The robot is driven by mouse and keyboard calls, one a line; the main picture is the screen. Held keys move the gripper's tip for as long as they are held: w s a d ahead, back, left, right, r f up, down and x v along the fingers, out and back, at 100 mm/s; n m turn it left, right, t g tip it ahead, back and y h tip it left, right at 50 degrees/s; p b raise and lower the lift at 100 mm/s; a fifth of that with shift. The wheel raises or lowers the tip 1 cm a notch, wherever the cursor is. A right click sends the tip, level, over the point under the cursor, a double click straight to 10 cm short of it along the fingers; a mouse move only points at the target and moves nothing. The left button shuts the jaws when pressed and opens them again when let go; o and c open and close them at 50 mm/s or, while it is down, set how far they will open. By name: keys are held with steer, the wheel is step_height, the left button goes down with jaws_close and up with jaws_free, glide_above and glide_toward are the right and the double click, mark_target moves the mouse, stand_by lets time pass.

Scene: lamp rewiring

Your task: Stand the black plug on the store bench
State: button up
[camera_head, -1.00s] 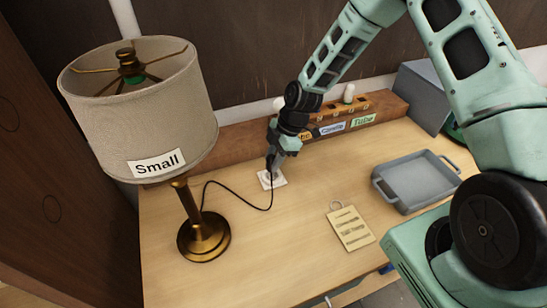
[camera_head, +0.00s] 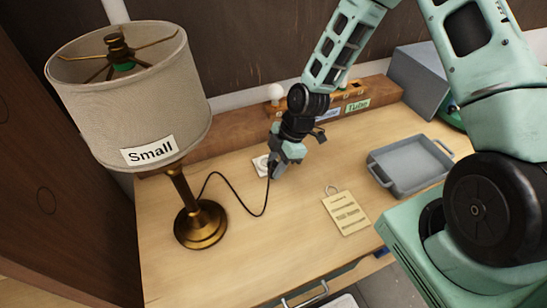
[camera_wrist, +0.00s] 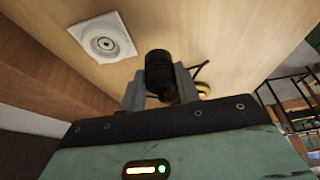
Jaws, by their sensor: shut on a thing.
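My gripper (camera_head: 274,170) is shut on the black plug (camera_wrist: 158,72), a dark ribbed cylinder between the two fingers in the wrist view. In the head view the plug is mostly hidden by the fingers. A black cord (camera_head: 238,203) runs from it to the brass lamp (camera_head: 201,225) labelled "Small". The plug is apart from the white socket plate (camera_head: 261,166) on the wooden bench (camera_head: 285,225). The wrist view shows this plate's round socket (camera_wrist: 104,42) uncovered, to the left of the plug. I cannot tell from the labels whether this is the store bench.
A wooden rack (camera_head: 230,143) with labels and a white bulb (camera_head: 276,93) stands along the back. A grey tray (camera_head: 409,163) is at the right, and a tagged card (camera_head: 346,212) lies in front. The bench between lamp and card is clear except for the cord.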

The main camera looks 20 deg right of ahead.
steer(key=shift+s+a+b, duration=0.2)
steer(key=shift+s, duration=1.2)
steer(key=shift+s+a+b, duration=0.15)
steer(key=shift+s, duration=1.2)
steer(key=shift+s+a+b, duration=0.2)
steer(key=shift+s, duration=1.2)
steer(key=shift+f, duration=0.15)
steer(key=shift+f+b, duration=2)
steer(key=shift+f, duration=0.2)
steer(key=shift+f+b, duration=0.3)
steer(key=shift+f, duration=0.1)
steer(key=o, duration=1.1)
steer(key=shift+c, duration=0.2)
steer(key=p+v, duration=0.2)
steer(key=v, duration=1.5)
steer(key=shift+d+r, duration=0.15)
steer(key=shift+r, duration=0.05)
